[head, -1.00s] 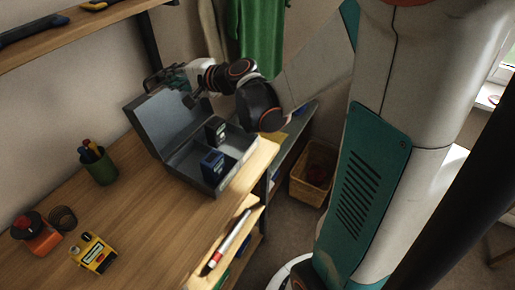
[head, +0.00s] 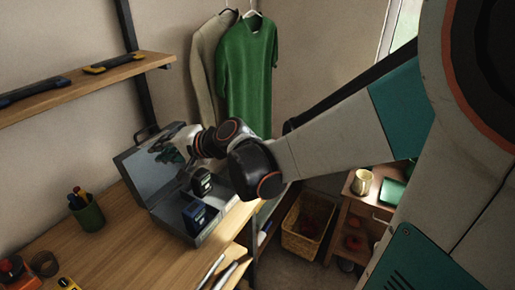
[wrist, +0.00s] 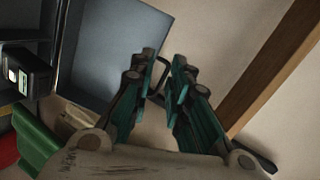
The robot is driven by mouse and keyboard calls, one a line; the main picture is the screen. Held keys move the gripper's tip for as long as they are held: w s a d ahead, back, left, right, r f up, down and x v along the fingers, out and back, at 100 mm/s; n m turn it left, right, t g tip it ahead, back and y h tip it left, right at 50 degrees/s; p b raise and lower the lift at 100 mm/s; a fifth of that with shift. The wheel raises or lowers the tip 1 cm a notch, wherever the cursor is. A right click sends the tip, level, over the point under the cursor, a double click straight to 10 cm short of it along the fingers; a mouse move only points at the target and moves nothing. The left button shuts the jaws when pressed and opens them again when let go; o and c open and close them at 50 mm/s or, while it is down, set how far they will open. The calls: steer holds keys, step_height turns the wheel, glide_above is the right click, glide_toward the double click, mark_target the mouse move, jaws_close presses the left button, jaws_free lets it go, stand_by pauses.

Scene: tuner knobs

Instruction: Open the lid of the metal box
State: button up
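The grey metal box (head: 206,238) stands on the workbench with its lid (head: 138,168) raised and leaning back, so the inside shows. A blue item (head: 194,214) and a dark item (head: 201,182) are in the box. My gripper (head: 180,150) is by the upper right edge of the lid. In the wrist view, my gripper (wrist: 161,72) has its two teal fingers apart with a gap between them. The lid (wrist: 110,50) is to the left of the fingers, and a dark handle shows just beyond the fingertips. I see nothing held.
A green pen cup (head: 88,214) stands left of the box. A wall shelf (head: 90,85) holds tools above. A green shirt (head: 247,65) hangs behind my arm. A wicker basket (head: 305,228) is on the floor at right.

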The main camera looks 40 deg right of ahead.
steer(key=s+a+f+n+g, duration=0.1)
steer(key=s+a+n+g, duration=0.25)
steer(key=s, duration=0.45)
steer(key=s+d+n+g+h+p, duration=0.1)
steer(key=s+d+n+h, duration=0.4)
steer(key=s, duration=0.8)
steer(key=shift+s+d+f+n+p, duration=0.15)
steer(key=shift+d+f+n+p, duration=0.05)
steer(key=shift+d+n+p, duration=0.4)
steer(key=shift+s+d+f+n+g+h, duration=0.2)
steer(key=shift+s+d+n+h, duration=0.35)
steer(key=shift+s, duration=0.45)
steer(key=shift+d, duration=0.15)
